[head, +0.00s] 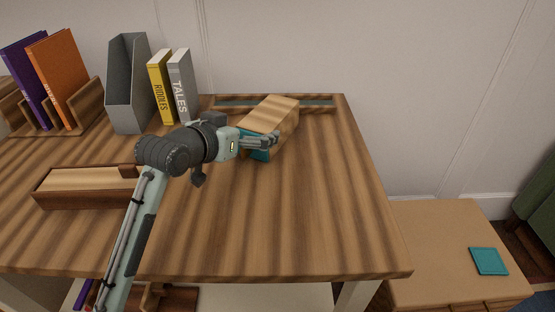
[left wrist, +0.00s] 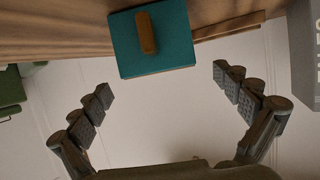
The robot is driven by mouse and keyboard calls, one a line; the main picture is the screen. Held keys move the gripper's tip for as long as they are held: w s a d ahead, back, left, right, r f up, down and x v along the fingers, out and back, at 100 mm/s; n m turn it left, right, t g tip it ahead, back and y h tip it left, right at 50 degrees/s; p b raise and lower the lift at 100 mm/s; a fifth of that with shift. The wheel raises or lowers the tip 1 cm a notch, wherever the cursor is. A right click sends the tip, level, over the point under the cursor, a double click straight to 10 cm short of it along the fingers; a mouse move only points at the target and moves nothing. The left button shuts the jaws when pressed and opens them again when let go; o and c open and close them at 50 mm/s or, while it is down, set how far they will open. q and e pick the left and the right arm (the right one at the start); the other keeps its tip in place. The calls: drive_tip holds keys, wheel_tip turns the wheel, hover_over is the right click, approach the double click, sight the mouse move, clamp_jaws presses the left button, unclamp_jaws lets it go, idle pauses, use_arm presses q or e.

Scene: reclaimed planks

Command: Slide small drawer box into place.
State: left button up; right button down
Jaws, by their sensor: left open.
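A light wooden box (head: 268,114) stands near the back right of the plank table. A teal face shows low on its near left side (head: 258,154), partly hidden by my gripper. In the left wrist view, a teal drawer front (left wrist: 165,59) with a small wooden handle (left wrist: 147,33) shows at the top. How far the drawer sits inside the box I cannot tell. My left gripper (head: 276,140) is beside the box's near end. In the left wrist view its fingers (left wrist: 163,84) are spread apart with nothing between them, and the teal front lies above the gap. My right gripper is not in view.
A shallow wooden tray (head: 75,199) lies at the left. A grey file holder (head: 128,90), yellow book (head: 160,85) and grey book (head: 181,88) stand behind my arm. A teal square (head: 488,261) lies on a side cabinet (head: 440,240). The table's front right is clear.

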sight(256, 126)
use_arm(q)
drive_tip(key=v, duration=1)
drive_tip(key=shift+s+a+r, duration=0.15)
drive_tip(key=shift+s+a, duration=0.05)
drive_tip(key=shift+s, duration=0.15)
drive_tip(key=x, duration=1.7)
drive_tip(key=shift+w+d, duration=0.1)
